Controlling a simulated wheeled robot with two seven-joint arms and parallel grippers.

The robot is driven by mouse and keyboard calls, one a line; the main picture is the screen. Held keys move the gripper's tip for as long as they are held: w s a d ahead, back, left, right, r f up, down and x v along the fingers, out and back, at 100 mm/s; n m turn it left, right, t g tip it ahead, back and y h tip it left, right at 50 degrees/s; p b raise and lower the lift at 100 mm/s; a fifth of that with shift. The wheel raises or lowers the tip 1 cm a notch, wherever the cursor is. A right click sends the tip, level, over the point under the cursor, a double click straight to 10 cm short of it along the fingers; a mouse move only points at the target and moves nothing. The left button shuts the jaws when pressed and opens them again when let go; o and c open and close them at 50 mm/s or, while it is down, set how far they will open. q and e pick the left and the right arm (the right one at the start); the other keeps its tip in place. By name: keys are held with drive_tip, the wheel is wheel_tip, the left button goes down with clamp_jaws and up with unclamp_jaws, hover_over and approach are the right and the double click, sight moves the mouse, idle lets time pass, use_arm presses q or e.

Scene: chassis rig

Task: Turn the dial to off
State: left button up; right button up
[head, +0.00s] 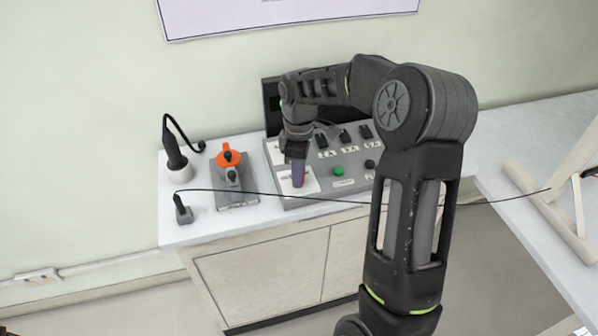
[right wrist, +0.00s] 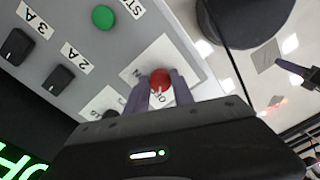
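The red dial (right wrist: 160,80) sits on a white labelled plate (right wrist: 183,62) of the grey control panel (head: 325,181). My right gripper (head: 298,183) reaches down to that plate at the panel's front left in the head view. In the right wrist view its two purple fingers (right wrist: 160,84) are on either side of the dial, with hardly any gap, and look shut on it. The fingers hide part of the lettering, so the dial's setting is not readable. A dark part with a purple tip at the right edge of the wrist view looks like my left gripper (right wrist: 289,68); its opening is unclear.
A green button (head: 338,171) and several black switches (head: 345,137) share the panel. An orange-handled device (head: 229,158) and a black tool in a holder (head: 175,152) stand to the left. A thin black cable (head: 262,194) crosses in front. The right-hand table has bare space.

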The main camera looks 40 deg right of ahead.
drive_tip(key=o, duration=0.4)
wheel_tip(320, 180, up, 8)
drive_tip(key=shift+f+b, duration=0.1)
drive_tip(key=shift+b, duration=0.35)
idle(0.5)
